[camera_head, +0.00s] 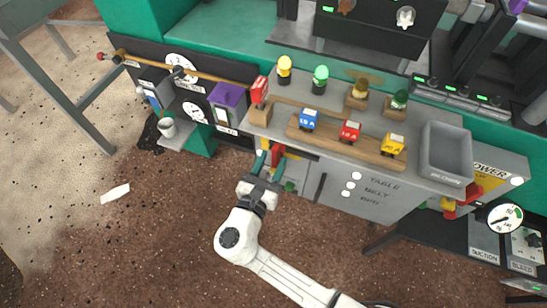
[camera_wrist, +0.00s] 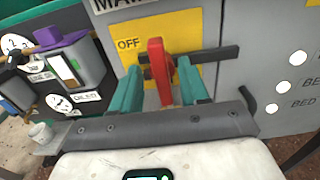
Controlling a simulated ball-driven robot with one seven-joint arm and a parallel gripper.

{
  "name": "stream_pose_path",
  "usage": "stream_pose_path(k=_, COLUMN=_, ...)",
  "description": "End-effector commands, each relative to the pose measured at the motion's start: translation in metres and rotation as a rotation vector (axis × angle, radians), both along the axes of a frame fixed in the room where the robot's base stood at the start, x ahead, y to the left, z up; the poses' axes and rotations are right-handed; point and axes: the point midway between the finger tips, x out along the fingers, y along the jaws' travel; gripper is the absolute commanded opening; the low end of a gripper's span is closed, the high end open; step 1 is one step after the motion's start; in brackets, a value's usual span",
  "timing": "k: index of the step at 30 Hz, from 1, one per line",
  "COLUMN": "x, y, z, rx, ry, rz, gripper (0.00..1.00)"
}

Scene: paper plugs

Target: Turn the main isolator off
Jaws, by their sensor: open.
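The main isolator is a red handle (camera_wrist: 158,72) on a yellow plate (camera_wrist: 186,32) in the wrist view. "OFF" is printed left of the handle, and a sign starting "MA" above is cut off. The handle stands roughly upright, with a dark horizontal bar (camera_wrist: 215,54) behind it. My gripper (camera_wrist: 159,85) is open, one teal finger on each side of the handle; I cannot tell whether either touches. In the head view the red handle (camera_head: 276,153) shows at the cabinet front, with my gripper (camera_head: 269,162) at it.
A purple-lidded box (camera_head: 228,97) and gauges (camera_head: 182,67) are left of the handle. Coloured blocks stand on a wooden rack (camera_head: 330,141) above, beside a grey tray (camera_head: 446,152). A cabinet with white buttons (camera_head: 350,185) is to the right. The brown floor in front is mostly clear.

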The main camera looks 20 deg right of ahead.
Motion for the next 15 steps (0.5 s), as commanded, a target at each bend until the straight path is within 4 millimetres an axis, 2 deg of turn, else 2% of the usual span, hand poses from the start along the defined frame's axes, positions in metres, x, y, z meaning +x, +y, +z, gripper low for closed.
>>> stream_pose_path(k=6, x=0.0113, y=-0.0115, z=0.0002, rx=0.001, ry=-0.001, rz=-0.001, gripper=0.45)
stream_pose_path(k=15, x=0.0121, y=-0.0122, z=0.0002, rx=0.001, ry=0.0, rz=0.0, gripper=0.43)
